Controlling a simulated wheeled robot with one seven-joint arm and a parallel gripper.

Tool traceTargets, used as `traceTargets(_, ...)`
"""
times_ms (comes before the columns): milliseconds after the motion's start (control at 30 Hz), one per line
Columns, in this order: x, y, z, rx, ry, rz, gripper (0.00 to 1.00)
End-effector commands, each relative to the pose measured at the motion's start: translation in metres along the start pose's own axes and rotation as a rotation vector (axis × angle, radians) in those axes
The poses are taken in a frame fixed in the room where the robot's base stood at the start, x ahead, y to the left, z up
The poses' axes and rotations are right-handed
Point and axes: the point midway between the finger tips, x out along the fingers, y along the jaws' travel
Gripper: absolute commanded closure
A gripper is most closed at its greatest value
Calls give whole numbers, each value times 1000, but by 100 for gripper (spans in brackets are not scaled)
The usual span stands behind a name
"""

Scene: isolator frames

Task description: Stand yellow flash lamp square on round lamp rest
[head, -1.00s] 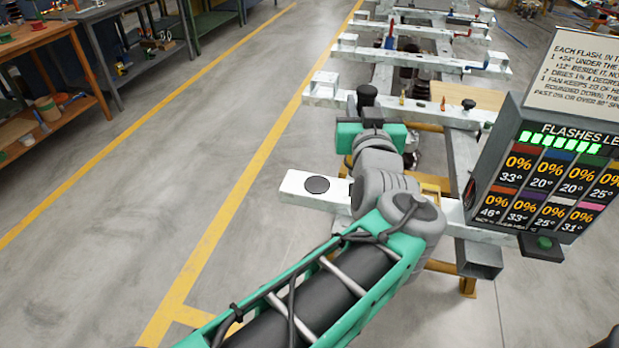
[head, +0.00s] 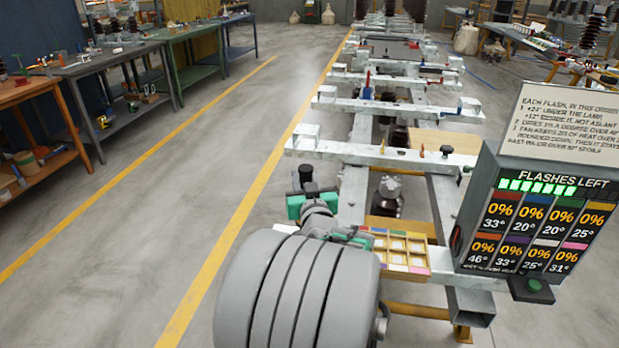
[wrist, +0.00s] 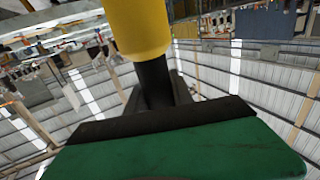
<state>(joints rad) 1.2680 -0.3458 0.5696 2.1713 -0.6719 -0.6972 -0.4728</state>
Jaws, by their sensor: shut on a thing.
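The yellow flash lamp (wrist: 140,28) shows in the wrist view as a yellow body on a black stem. My gripper (wrist: 155,100) is shut on its black lower part. In the head view my green-sided gripper (head: 310,200) is at the left side of the metal frame, with a black cylindrical part (head: 306,173) of what it holds standing above it. The round lamp rest cannot be made out now; my large grey arm link covers that part of the near beam.
A compartment tray (head: 418,268) with coloured edges lies right of my arm. A display box (head: 540,225) with a green button (head: 534,286) stands further right. Metal crossbeams (head: 380,153) run beyond. Open floor (head: 150,230) lies to the left, with benches (head: 95,70) past it.

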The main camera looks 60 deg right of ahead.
Motion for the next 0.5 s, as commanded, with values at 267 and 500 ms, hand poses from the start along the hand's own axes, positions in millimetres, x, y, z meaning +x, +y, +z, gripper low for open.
traceTargets(267, 22, -2, 20, -3, 12, 0, 100)
traceTargets(500, 25, -1, 53, -2, 12, 3, 100)
